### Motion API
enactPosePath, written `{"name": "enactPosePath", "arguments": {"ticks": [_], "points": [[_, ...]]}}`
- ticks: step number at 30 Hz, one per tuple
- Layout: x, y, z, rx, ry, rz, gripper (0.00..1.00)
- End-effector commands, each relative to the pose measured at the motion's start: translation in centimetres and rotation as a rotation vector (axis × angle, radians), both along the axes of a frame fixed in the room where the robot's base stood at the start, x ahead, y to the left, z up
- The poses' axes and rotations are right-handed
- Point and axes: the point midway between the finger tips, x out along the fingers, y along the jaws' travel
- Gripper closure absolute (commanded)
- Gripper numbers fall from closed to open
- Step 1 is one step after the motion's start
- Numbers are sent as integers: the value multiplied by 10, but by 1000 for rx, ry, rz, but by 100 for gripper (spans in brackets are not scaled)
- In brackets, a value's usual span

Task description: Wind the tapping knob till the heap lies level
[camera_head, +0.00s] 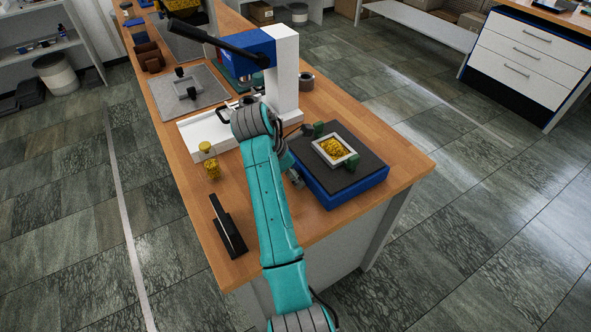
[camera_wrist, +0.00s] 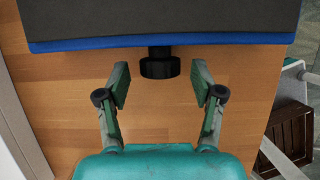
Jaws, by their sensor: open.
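The tapping device is a blue block with a dark grey top (camera_head: 369,155). On it a pale square frame, held between green blocks, contains a yellow granular heap (camera_head: 334,148); I cannot tell how level it is. In the wrist view the black tapping knob (camera_wrist: 159,67) sticks out from the device's blue edge (camera_wrist: 95,44). My gripper (camera_wrist: 160,84) is open and empty. Its fingertips lie either side of the knob in the picture, with gaps on both sides. I cannot tell their depth. In the head view my arm hides the knob.
A white press with a blue head (camera_head: 259,52) and long black lever stands behind the device. A yellow-filled jar (camera_head: 211,168) and black stand (camera_head: 228,228) are left of my arm. A grey mat (camera_head: 205,96) lies further back. The wooden bench's right corner is clear.

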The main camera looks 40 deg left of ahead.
Motion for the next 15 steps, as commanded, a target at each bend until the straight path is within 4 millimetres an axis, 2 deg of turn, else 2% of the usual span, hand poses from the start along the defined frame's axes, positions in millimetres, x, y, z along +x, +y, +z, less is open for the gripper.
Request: {"name": "enactPosePath", "arguments": {"ticks": [4, 14, 15], "points": [[-2, -4, -10, 0, 0, 2, 33], [-2, -4, -13, 2, -1, 4, 33], [-2, -4, -13, 2, -1, 4, 41]]}}
